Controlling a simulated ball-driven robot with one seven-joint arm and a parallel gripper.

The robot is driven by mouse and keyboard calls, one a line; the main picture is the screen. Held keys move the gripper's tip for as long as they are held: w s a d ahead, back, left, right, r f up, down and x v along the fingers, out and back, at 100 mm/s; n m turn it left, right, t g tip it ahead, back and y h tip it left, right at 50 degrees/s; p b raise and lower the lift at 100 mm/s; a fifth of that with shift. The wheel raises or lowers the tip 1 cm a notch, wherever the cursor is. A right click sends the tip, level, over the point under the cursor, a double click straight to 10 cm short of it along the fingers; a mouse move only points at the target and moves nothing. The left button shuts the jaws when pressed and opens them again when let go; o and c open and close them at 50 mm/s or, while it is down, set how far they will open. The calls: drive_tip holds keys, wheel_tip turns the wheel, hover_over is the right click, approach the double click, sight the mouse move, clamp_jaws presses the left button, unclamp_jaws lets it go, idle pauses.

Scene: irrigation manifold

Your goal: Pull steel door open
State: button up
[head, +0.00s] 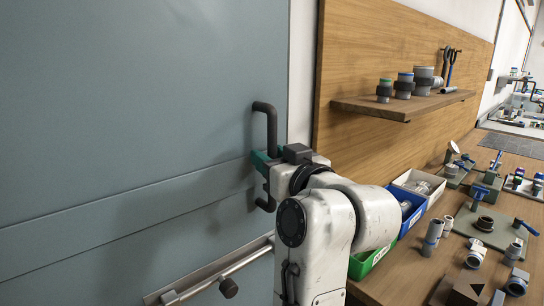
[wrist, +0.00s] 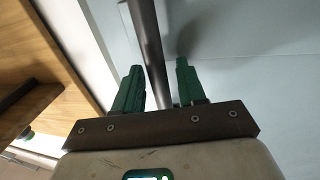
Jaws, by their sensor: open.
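The steel door (head: 130,90) is a large blue-grey panel filling the left of the head view; it looks closed against its frame. Its dark vertical pull handle (head: 267,128) stands near the door's right edge. My gripper (head: 262,160) is at the handle's middle, partly hidden behind my wrist. In the wrist view, the handle (wrist: 149,45) runs between the two green fingers of my gripper (wrist: 157,85). The fingers are open, with a gap on both sides of the handle.
A metal bar (head: 215,278) with a dark knob crosses the lower door. To the right, a wooden workbench (head: 510,160) holds fittings, valves and bins, including a green bin (head: 372,262) close to my arm. A wooden shelf (head: 400,104) with pipe fittings juts from the wall panel.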

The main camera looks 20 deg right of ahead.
clamp_jaws()
idle(0.3)
idle(0.3)
